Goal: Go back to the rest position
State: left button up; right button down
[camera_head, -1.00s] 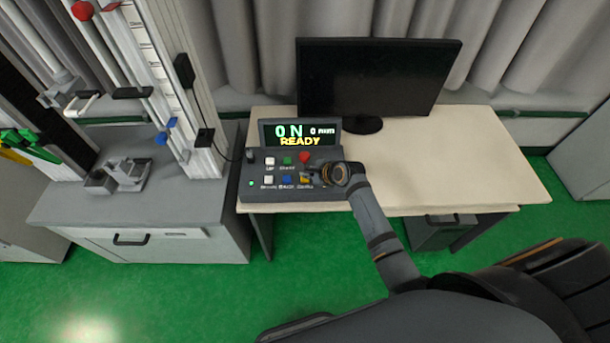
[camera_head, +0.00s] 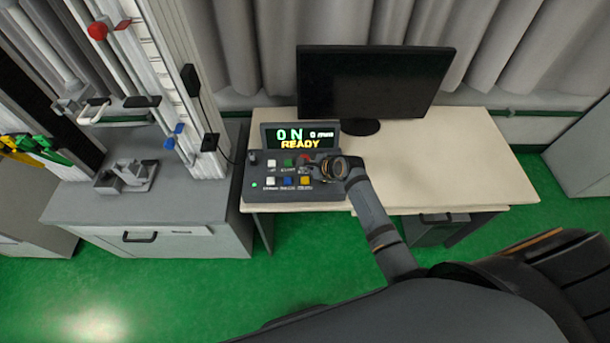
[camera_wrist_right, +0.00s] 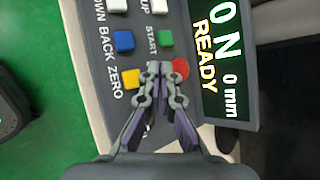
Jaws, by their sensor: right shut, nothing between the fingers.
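My right gripper (camera_head: 312,168) hangs over the right side of the control box (camera_head: 262,191) in the head view. In the right wrist view the gripper (camera_wrist_right: 160,72) is shut and empty, its fingertips beside the red button (camera_wrist_right: 180,68) and between the green button (camera_wrist_right: 165,38) and the yellow button (camera_wrist_right: 131,78). Whether the fingertips touch the panel cannot be told. The box's display (camera_head: 300,136) reads 0 N, 0 mm and READY. My left gripper does not show in either view.
The box stands on a pale desk (camera_head: 470,180) with a dark monitor (camera_head: 375,82) behind it. At left, a grey cabinet (camera_head: 80,205) carries the drop tower (camera_head: 160,75) with its red knob (camera_head: 97,31). The desk's right side is clear.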

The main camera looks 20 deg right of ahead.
dwell(0.4)
jog(key=shift+s, duration=0.3)
jog(key=s+d+r+n+g+h, duration=0.2)
jog(key=s+r+n, duration=0.1)
jog(key=s+n, duration=0.45)
jog(key=s+d+r+n+g+h, duration=0.1)
jog(key=s+d+r+n, duration=0.1)
jog(key=s+n, duration=0.6)
jog(key=s+d+r+n+g+h, duration=0.2)
jog(key=s+d+r+n, duration=0.1)
jog(key=s+n, duration=0.5)
jog(key=s+d+f+m+g+b, duration=0.1)
jog(key=s+f+b, duration=0.15)
jog(key=f, duration=1.35)
jog(key=s+d+f+b, duration=0.1)
jog(key=s+d+f, duration=0.15)
jog(key=f, duration=1.25)
jog(key=s+f+g+b, duration=0.1)
jog(key=s+f, duration=1.5)
jog(key=s, duration=0.2)
